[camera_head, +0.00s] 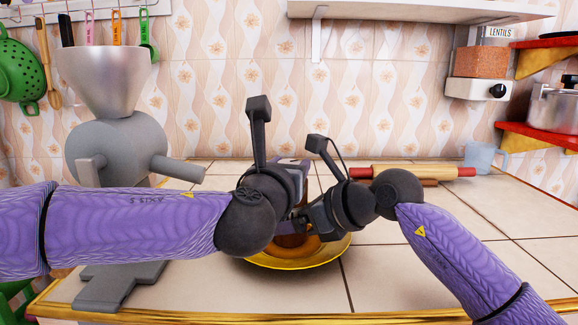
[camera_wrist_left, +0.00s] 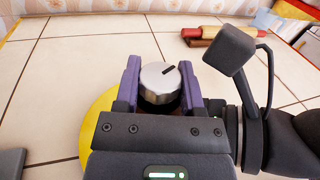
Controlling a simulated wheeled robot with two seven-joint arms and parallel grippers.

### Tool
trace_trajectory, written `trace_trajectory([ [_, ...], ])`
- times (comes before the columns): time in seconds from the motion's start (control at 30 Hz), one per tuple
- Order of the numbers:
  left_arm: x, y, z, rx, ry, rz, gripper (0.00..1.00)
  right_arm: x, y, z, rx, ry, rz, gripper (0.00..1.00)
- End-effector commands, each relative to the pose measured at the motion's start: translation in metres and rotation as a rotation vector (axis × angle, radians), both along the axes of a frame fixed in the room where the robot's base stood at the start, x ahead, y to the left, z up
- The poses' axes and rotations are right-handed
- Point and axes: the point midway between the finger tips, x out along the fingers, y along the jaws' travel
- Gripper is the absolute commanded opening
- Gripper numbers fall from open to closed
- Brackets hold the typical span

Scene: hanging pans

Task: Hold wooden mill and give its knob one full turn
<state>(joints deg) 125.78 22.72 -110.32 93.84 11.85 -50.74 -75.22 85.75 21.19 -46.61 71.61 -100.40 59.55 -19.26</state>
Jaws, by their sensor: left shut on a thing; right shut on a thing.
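The wooden mill (camera_head: 291,240) stands over a yellow plate (camera_head: 300,262) and is mostly hidden by my arms in the head view. Its silver knob (camera_wrist_left: 158,84), with a dark mark on top, shows in the left wrist view. My left gripper (camera_wrist_left: 160,68) is shut on the knob, one purple finger on each side. In the head view my left gripper (camera_head: 292,166) is partly hidden behind its wrist. My right gripper (camera_head: 300,226) is lower, shut on the brown mill body; its fingertips are hard to make out.
A rolling pin (camera_head: 405,173) with red handles lies at the back right, near a clear measuring cup (camera_head: 484,157). A grey stand with a metal funnel (camera_head: 102,80) is at the left. The tiled counter (camera_head: 420,265) is clear at the front right.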

Motion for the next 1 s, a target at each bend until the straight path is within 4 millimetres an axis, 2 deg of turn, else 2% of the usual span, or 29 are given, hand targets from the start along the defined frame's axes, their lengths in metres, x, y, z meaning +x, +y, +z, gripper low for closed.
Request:
trace_trajectory([
  [0.03, 0.0003, 0.0006, 0.0001, 0.0, 0.0, 0.002, 0.1, 0.0001, -0.0003, -0.0001, 0.0, 0.001, 0.0, 0.23],
  [0.1, 0.0002, 0.0007, 0.0001, 0.0, 0.0, 0.002, 0.0, 0.0001, -0.0003, -0.0001, 0.0, 0.001, 0.0, 0.23],
  [0.27, 0.0011, 0.0018, -0.0002, -0.003, 0.002, -0.037, 0.0, 0.0001, -0.0004, -0.0002, 0.0, 0.0, -0.001, 0.23],
  [0.6, 0.001, 0.0011, 0.0002, -0.002, -0.003, -0.378, 0.0, 0.0, -0.0001, -0.0002, 0.0, 0.0, 0.0, 0.23],
  [0.97, 0.0002, 0.0006, -0.0001, -0.001, -0.002, -0.413, 0.0, 0.0, -0.0003, -0.0002, 0.0, 0.001, 0.0, 0.23],
  [1.0, 0.0001, 0.0005, -0.0001, -0.001, -0.002, -0.413, 0.56, 0.0, -0.0003, -0.0002, 0.0, 0.001, 0.0, 0.23],
])
